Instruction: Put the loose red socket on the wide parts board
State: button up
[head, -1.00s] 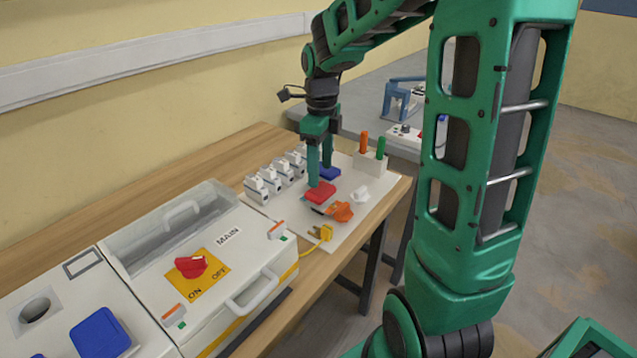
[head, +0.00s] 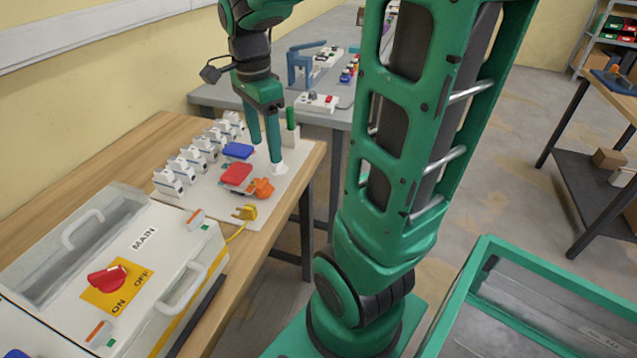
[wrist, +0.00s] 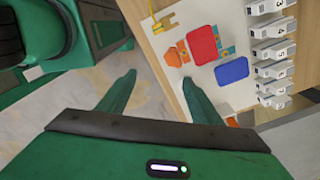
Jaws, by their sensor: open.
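A red square socket piece (head: 236,173) lies on the white board (head: 206,202), between a blue square piece (head: 238,150) and an orange piece (head: 261,188). In the wrist view the red piece (wrist: 203,45) is beside the orange piece (wrist: 182,54), with the blue piece (wrist: 232,70) below it. My gripper (head: 266,152) is open, its fingers apart with nothing visible between them. It is over the board's right part, to the right of the red piece. One fingertip is by a small white piece (head: 280,170), partly hidden; I cannot tell whether they touch.
A row of white breakers (head: 195,155) stands along the board's back left. A green peg (head: 291,118) stands in a white holder behind my fingers. A yellow plug (head: 245,212) with a cable lies at the front. A box with a red switch (head: 108,278) is at left.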

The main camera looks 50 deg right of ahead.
jog(key=s+f+n, duration=0.4)
jog(key=s+n, duration=1)
jog(key=s, duration=0.2)
jog(key=shift+s+d+y, duration=0.15)
jog(key=shift+d+y, duration=0.05)
jog(key=shift+y, duration=0.1)
jog(key=shift+f, duration=0.1)
jog(key=shift+w+f, duration=0.2)
jog(key=shift+w, duration=0.35)
